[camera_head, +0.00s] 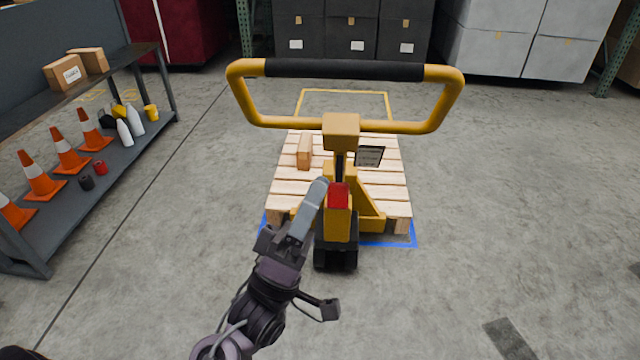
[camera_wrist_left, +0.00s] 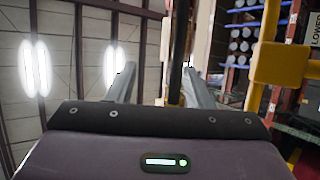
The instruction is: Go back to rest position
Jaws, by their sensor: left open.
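My left gripper (camera_head: 315,190) is raised in front of the pallet jack, its grey fingers pointing up and away. It overlaps the left side of the jack's yellow body (camera_head: 341,222) in the head view; I cannot tell whether they touch. In the left wrist view my left gripper (camera_wrist_left: 158,76) is open, with nothing held between the two fingers. A dark upright bar and a yellow post (camera_wrist_left: 283,62) show beyond them. The jack's yellow handle (camera_head: 342,124) with its black grip spans above my gripper. My right gripper is not in view.
A wooden pallet (camera_head: 392,190) with a small cardboard box (camera_head: 304,151) stands at the jack, over blue floor marking. A shelf (camera_head: 125,160) with traffic cones, bottles and boxes is at left. Dark bins (camera_head: 326,30) and grey bins (camera_head: 530,40) line the back. Floor at right is mostly clear.

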